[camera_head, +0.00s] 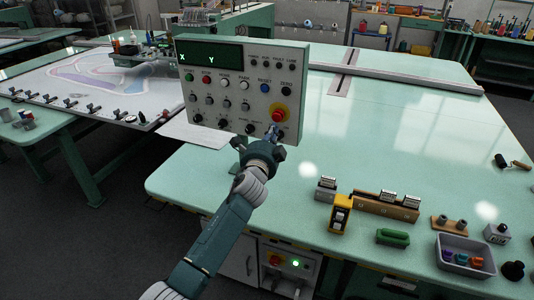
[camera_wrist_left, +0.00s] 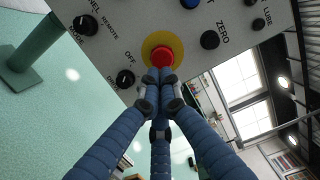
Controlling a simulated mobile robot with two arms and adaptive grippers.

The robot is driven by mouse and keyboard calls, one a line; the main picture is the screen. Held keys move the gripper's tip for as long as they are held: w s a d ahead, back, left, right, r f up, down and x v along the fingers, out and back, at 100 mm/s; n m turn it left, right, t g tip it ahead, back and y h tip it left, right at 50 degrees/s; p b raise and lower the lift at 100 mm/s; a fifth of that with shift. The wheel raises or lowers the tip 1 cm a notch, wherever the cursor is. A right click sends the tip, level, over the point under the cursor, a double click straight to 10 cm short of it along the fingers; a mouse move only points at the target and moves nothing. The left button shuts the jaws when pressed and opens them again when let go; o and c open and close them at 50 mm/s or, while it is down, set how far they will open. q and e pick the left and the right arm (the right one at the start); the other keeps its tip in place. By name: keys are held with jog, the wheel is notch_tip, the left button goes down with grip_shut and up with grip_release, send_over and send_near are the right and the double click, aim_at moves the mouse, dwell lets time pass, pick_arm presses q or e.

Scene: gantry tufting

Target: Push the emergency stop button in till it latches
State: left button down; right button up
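The red emergency stop button (camera_head: 278,115) sits on a yellow ring at the lower right of the grey control panel (camera_head: 236,125). My left gripper (camera_head: 272,131) is in front of the panel just below the button. In the left wrist view the red button (camera_wrist_left: 162,55) is straight ahead, and the blue fingertips (camera_wrist_left: 160,75) are drawn together over its lower edge. The fingers hold nothing. I cannot tell whether they touch the button or how deep it sits. My right gripper is not in view.
The panel also carries several small buttons and black knobs, one knob (camera_wrist_left: 125,79) close beside the fingers. The green table (camera_head: 400,140) is mostly clear. A grey bin (camera_head: 465,256) and small parts stand at its front right.

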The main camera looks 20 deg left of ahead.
pick_arm(q)
jog(key=s+b, duration=0.1)
jog(key=s, duration=0.8)
jog(key=shift+s+d+f+b, duration=0.2)
jog(key=shift+d+f+b, duration=0.1)
jog(key=shift+d, duration=0.15)
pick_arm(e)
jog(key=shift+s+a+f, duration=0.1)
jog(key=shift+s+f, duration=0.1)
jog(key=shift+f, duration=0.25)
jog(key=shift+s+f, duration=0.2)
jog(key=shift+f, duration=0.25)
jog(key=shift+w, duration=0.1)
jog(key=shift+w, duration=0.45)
